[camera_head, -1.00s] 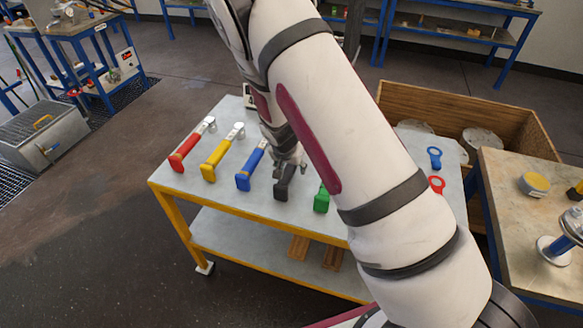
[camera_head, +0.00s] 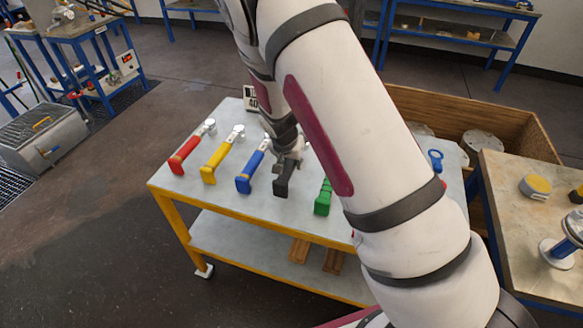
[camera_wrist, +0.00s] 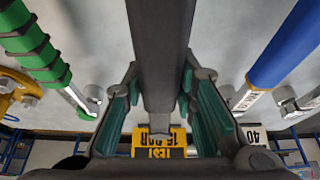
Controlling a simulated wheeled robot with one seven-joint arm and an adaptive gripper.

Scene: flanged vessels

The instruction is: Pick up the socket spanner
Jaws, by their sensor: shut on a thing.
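Several tools with coloured handles lie side by side on the table (camera_head: 235,200). The black-handled socket spanner (camera_head: 283,186) is between the blue one and the green one. My gripper (camera_head: 288,163) is over the far part of its handle. In the wrist view the dark grey handle (camera_wrist: 158,40) runs down from the top edge between the teal finger pads of my gripper (camera_wrist: 160,98). The fingers are shut on it. The head end of the spanner is hidden by my gripper. I cannot tell whether it is clear of the table.
The blue-handled tool (camera_head: 250,172) lies close on the left and the green-handled one (camera_head: 323,196) close on the right. Yellow (camera_head: 217,162) and red (camera_head: 187,152) ones lie further left. A blue ring spanner (camera_head: 435,161) lies on the table's right side. A wooden crate (camera_head: 520,135) stands behind.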

